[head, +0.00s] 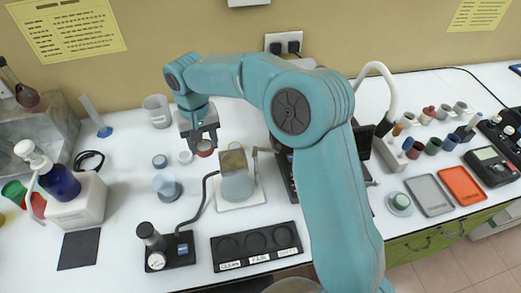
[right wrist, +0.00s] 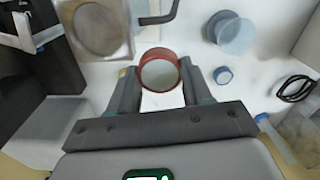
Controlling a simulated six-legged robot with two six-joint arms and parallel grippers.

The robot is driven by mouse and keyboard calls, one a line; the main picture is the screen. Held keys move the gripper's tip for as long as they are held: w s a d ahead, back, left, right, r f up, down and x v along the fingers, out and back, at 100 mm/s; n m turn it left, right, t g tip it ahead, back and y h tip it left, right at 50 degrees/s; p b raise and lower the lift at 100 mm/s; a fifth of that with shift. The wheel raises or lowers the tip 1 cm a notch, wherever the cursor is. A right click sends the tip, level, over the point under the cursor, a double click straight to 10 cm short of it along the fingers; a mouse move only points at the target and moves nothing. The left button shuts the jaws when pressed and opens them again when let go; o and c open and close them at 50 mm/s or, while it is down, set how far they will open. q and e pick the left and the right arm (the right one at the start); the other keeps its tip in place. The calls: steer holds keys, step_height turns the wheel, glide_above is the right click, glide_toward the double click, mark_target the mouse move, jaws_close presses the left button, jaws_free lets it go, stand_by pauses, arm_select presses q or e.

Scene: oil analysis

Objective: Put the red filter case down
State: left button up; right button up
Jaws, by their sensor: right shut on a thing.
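The red filter case (head: 205,148) is a small round red ring with a pale inside. It is at the back middle of the white bench in the head view, at the tips of my right gripper (head: 203,139). In the right wrist view the case (right wrist: 160,53) sits between the two dark fingers of my right gripper (right wrist: 159,80), which is shut on it. I cannot tell whether its underside touches the bench. My left gripper is not in view.
A flask setup (head: 238,185) stands close right. A beaker (head: 157,111) is behind left.

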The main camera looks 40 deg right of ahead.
steer(key=s+d+f+m+b, duration=0.1)
steer(key=d+f+m+b, duration=0.2)
steer(key=d+m+b, duration=0.3)
steer(key=s+d+f+m+b, duration=0.2)
steer(key=d+m+b, duration=0.4)
steer(key=d+m, duration=0.6)
steer(key=f+m, duration=0.1)
steer(key=m, duration=0.7)
steer(key=shift+s+m, duration=0.3)
steer(key=shift+w, duration=0.1)
steer(key=shift+w+d+f, duration=0.1)
steer(key=shift+w+d, duration=0.1)
steer(key=shift+w, duration=0.15)
steer(key=shift+w, duration=0.1)
